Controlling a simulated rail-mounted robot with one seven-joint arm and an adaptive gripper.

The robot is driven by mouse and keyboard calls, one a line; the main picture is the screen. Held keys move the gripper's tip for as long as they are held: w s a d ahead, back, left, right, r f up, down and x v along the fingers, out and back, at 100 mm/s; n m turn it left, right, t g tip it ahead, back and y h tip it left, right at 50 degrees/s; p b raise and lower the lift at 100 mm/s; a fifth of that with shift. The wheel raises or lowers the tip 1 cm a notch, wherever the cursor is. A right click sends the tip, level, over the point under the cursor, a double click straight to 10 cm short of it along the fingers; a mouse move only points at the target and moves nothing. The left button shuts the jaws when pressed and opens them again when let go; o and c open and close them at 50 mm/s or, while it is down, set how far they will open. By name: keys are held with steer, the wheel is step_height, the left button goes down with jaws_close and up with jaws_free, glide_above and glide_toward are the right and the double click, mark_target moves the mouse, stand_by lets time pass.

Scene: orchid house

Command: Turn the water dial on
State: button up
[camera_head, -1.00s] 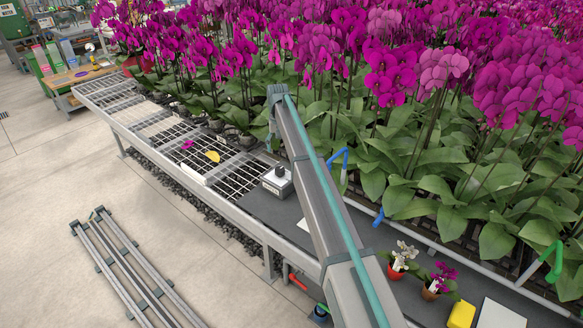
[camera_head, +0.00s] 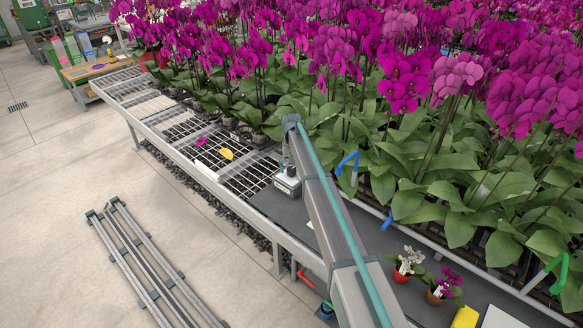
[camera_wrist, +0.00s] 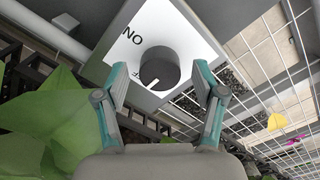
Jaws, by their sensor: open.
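The water dial is a dark round knob (camera_wrist: 159,68) on a white plate (camera_wrist: 178,32) on a grey box. In the wrist view the plate reads "ON" upside down at the upper left, with part of an "F" left of the knob. A pale mark on the knob's lower edge points down and left, towards the "F". My gripper (camera_wrist: 161,79) is open, one finger on each side of the knob in the picture. I cannot tell if they touch it. In the head view the dial box (camera_head: 288,187) sits on the bench, with my gripper (camera_head: 289,164) right above it, hiding the knob.
Dense orchids (camera_head: 440,190) stand behind the bench, their leaves close to the arm. A wire-mesh bench top (camera_head: 245,175) with a yellow leaf (camera_head: 226,154) lies left. Blue hooked handles (camera_head: 348,160), two small potted orchids and a yellow block (camera_head: 465,317) are to the right.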

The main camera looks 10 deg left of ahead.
steer(key=c, duration=1.1)
steer(key=shift+c, duration=0.2)
steer(key=shift+m+b, duration=0.35)
steer(key=shift+m, duration=0.05)
steer(key=m+b, duration=0.2)
steer(key=m, duration=0.1)
steer(key=shift+f+m, duration=0.1)
steer(key=shift+m, duration=0.2)
steer(key=m+b, duration=0.2)
steer(key=m, duration=0.2)
steer(key=shift+m+b, duration=0.3)
steer(key=m+b, duration=0.1)
steer(key=m, duration=0.3)
steer(key=m+b, duration=0.1)
steer(key=m, duration=0.3)
steer(key=shift+m, duration=0.4)
